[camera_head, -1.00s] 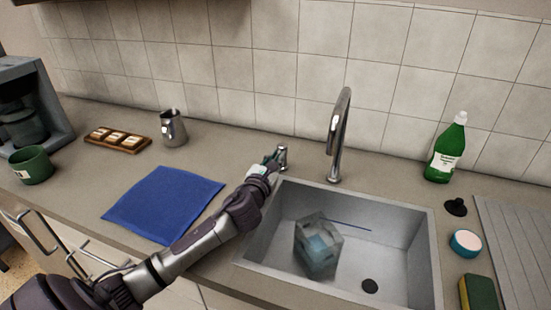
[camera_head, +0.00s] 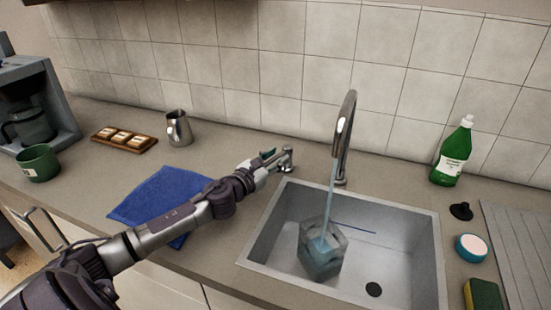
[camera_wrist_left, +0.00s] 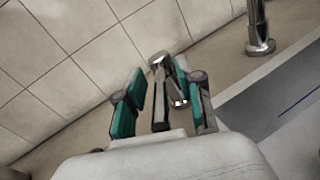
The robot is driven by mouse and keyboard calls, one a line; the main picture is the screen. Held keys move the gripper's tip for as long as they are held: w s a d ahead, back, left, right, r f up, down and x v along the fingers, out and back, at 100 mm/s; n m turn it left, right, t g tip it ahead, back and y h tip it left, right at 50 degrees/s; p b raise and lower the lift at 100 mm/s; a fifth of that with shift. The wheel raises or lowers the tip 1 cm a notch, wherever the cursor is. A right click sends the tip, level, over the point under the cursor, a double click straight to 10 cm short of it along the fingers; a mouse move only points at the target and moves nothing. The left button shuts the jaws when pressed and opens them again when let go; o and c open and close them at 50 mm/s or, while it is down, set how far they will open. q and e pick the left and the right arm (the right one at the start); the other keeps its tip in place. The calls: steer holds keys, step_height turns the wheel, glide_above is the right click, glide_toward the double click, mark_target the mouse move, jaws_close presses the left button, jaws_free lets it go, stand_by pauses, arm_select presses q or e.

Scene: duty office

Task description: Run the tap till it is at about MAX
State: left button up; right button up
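The chrome tap (camera_head: 343,130) stands behind the sink (camera_head: 262,252), and a stream of water falls from its spout into a clear, boxy container (camera_head: 320,255). Bluish water shows in the container; its exact level is unclear. A thin blue line (camera_head: 353,228) runs across the sink's back wall; no MAX lettering is readable. My left gripper (camera_head: 270,158) is at the chrome tap lever (camera_head: 287,158), left of the spout. In the left wrist view the lever (camera_wrist_left: 160,110) stands between the two parted teal fingers (camera_wrist_left: 160,102), with gaps visible. My right gripper is out of view.
A blue cloth (camera_head: 150,200) lies under my left arm. A metal jug (camera_head: 179,129), a wooden tray (camera_head: 124,139) and a green mug (camera_head: 38,164) stand left. A green bottle (camera_head: 452,155), black stopper (camera_head: 461,211), round tub (camera_head: 471,247) and sponge (camera_head: 484,295) are right of the sink.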

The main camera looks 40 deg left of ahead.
arm_select(q)
steer(key=s, duration=1.2)
steer(key=shift+a, duration=0.35)
stand_by(6.4)
